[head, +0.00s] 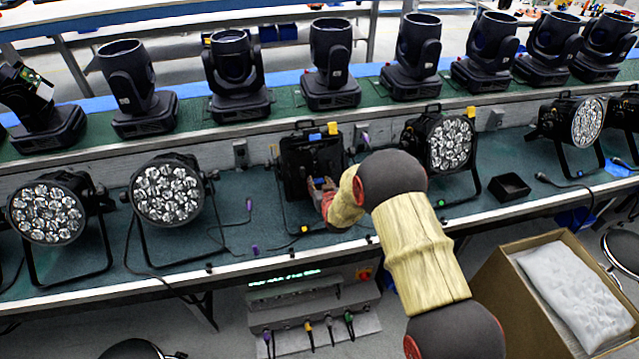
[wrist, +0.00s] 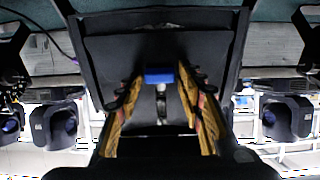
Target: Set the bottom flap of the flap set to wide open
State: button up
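The flap set (head: 296,166) is a black square-framed unit standing on the green bench in the head view, between two round par cans. In the wrist view its dark panels (wrist: 110,52) fill the middle, and the picture appears upside down, with the bench along the top. A small blue tab (wrist: 159,75) sits on the set, with a short metallic part beside it. My gripper (head: 322,186) is at the front of the set. In the wrist view its two tan fingers (wrist: 163,110) are apart, on either side of the tab, with no clear contact. My arm hides the set's lower right.
Par cans (head: 168,190) (head: 440,142) stand on both sides of the set. Cables (head: 250,215) lie on the bench. Moving heads (head: 238,75) line the shelf behind. A small black tray (head: 508,187) is at right, and a cardboard box (head: 520,300) stands below the bench.

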aim_at(319, 184)
jog(key=shift+c, duration=0.8)
jog(key=c, duration=0.7)
jog(key=shift+s+f+b, duration=0.1)
jog(key=shift+f+b, duration=0.05)
jog(key=shift+b, duration=0.25)
